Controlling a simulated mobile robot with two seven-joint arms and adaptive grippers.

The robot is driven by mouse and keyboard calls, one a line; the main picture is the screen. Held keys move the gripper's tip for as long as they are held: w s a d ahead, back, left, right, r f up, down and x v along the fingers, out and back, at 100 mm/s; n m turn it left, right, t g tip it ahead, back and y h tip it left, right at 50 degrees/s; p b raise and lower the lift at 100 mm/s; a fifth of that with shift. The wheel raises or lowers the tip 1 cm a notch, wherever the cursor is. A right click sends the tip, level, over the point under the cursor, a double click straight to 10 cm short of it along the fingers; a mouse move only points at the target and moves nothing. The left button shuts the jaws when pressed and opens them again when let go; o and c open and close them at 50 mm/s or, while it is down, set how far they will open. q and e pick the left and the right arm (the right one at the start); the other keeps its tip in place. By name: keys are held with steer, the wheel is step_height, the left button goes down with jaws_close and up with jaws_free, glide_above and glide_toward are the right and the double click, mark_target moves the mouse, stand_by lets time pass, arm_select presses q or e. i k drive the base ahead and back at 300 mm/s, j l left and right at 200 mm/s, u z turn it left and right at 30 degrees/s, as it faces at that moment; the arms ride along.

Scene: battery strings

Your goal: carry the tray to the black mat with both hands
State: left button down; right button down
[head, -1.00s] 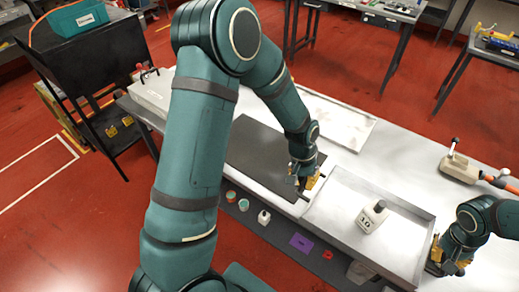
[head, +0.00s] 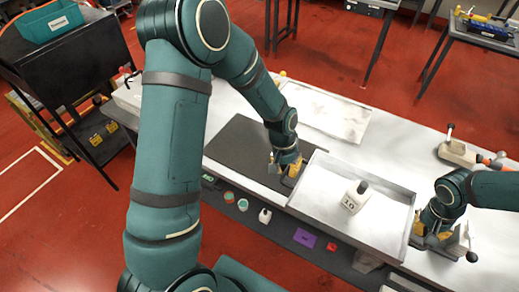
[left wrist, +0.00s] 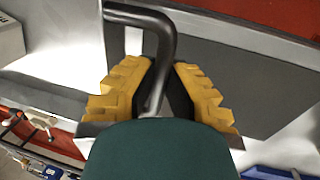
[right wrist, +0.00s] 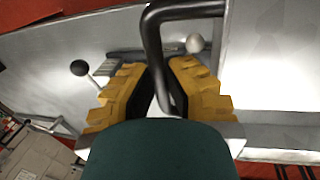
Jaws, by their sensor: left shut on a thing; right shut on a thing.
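The silver tray (head: 318,212) is on the right part of the bench in the head view, with a white block marked 10 (head: 353,200) standing in it. My left gripper (head: 290,172) is at the tray's left end and is shut on its dark bar handle (left wrist: 160,60). My right gripper (head: 432,240) is at the tray's right end and is shut on the other dark handle (right wrist: 155,50). The black mat (head: 232,158) lies left of the tray, partly behind my left arm. Whether the tray touches the bench is hard to tell.
A flat pale panel (head: 330,112) lies at the back of the bench. A clamp-like tool with an orange part (head: 458,152) sits at the right. Small coloured items, including a purple one (head: 304,238), line the front shelf. A black cart (head: 60,70) stands at the left.

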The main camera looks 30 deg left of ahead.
mark_target(265, 151)
steer(key=j, duration=1.35)
steer(key=i+j, duration=0.45)
steer(key=i, duration=0.05)
